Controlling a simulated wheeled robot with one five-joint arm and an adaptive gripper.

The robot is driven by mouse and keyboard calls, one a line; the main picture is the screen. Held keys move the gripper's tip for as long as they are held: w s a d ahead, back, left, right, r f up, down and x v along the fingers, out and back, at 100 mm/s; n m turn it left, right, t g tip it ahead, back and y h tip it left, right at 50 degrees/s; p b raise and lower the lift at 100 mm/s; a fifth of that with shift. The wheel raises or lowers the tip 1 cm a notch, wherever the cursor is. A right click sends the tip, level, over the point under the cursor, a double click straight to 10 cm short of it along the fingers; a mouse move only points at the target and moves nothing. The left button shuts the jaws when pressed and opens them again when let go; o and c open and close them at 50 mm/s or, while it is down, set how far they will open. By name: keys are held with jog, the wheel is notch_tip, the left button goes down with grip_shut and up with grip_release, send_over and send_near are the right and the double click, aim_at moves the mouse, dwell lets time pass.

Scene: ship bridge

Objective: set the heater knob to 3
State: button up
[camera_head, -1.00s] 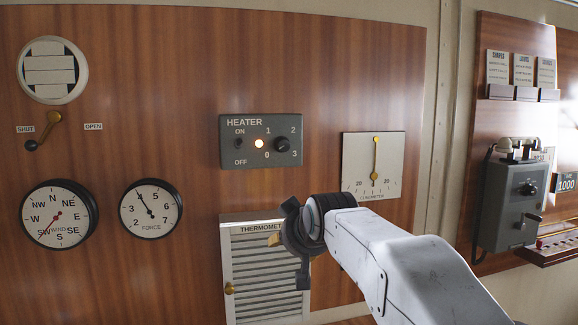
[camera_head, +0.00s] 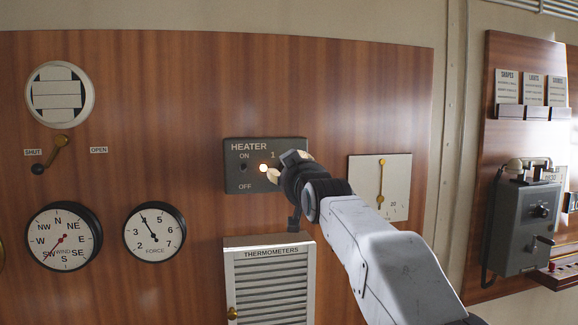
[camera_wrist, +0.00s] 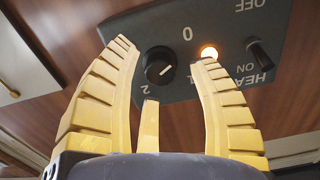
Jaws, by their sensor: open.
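The heater panel (camera_head: 237,181) is a dark grey box on the wood wall, with a lit lamp (camera_head: 263,168) and an ON/OFF switch (camera_head: 243,168). My gripper (camera_head: 280,167) is in front of its right side and hides the knob in the head view. In the wrist view the round black knob (camera_wrist: 159,66) lies between the spread yellow fingers of my open gripper (camera_wrist: 163,52), with no grip on it. Its face has a white mark; I cannot tell its number for sure. The 0 and 2 show, and the 3 is hidden.
A white slatted thermometers box (camera_head: 271,243) is below the panel. A clinometer plate (camera_head: 397,175) is close on the right, partly behind my arm. Two round dials, including the force dial (camera_head: 155,233), are on the left. A grey telephone (camera_head: 523,225) hangs far right.

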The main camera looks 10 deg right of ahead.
jog(key=shift+w, duration=0.75)
jog(key=shift+s, duration=0.1)
grip_shut()
